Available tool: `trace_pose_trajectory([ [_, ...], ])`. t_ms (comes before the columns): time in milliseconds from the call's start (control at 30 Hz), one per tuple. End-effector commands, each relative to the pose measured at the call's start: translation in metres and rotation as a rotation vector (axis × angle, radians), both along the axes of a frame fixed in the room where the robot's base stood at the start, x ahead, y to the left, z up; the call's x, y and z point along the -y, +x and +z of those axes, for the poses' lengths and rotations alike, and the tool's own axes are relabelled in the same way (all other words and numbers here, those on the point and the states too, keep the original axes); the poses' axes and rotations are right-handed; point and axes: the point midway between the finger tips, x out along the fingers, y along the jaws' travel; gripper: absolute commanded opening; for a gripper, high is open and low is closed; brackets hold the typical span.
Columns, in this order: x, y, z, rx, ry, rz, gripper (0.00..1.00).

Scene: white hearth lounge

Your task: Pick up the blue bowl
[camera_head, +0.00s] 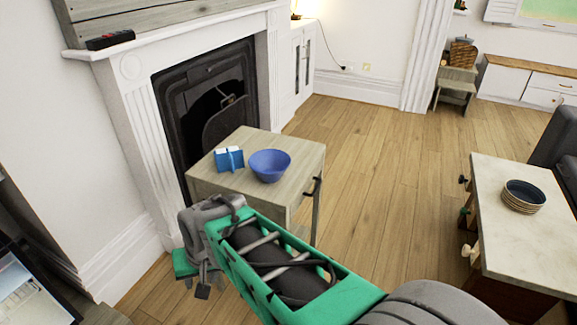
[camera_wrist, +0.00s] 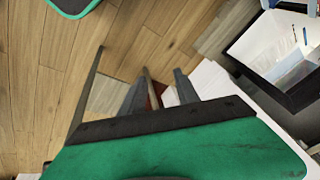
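The blue bowl (camera_head: 269,166) stands upright on a small pale wooden side table (camera_head: 228,187) in the head view, and it looks empty. My gripper (camera_wrist: 161,76) shows in the wrist view with two dark fingers apart and only background between them. In the head view, my green arm reaches in front of the table, and its end hangs low at the table's near left, below the tabletop and away from the bowl. The fingertips are hard to make out there. The bowl does not show in the wrist view.
A blue box-like item (camera_head: 229,159) stands just left of the bowl. A white fireplace (camera_head: 137,115) rises behind the table.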

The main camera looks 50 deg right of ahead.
Motion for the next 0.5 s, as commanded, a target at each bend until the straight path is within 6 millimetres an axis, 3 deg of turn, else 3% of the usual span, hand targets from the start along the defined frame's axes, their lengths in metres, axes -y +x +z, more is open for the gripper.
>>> trace_pose_trajectory([
  [100, 0.058, 0.053, 0.015, 0.128, 0.29, -0.524, 0.38],
  [167, 0.097, 0.076, 0.024, 0.209, 0.493, -0.816, 0.38],
  [233, 0.15, 0.091, 0.038, 0.304, 0.757, -1.14, 0.38],
  [300, 0.204, 0.094, 0.056, 0.397, 1.034, -1.414, 0.38],
  [400, 0.259, 0.084, 0.075, 0.489, 1.351, -1.651, 0.38],
  [500, 0.285, 0.076, 0.084, 0.532, 1.513, -1.741, 0.38],
])
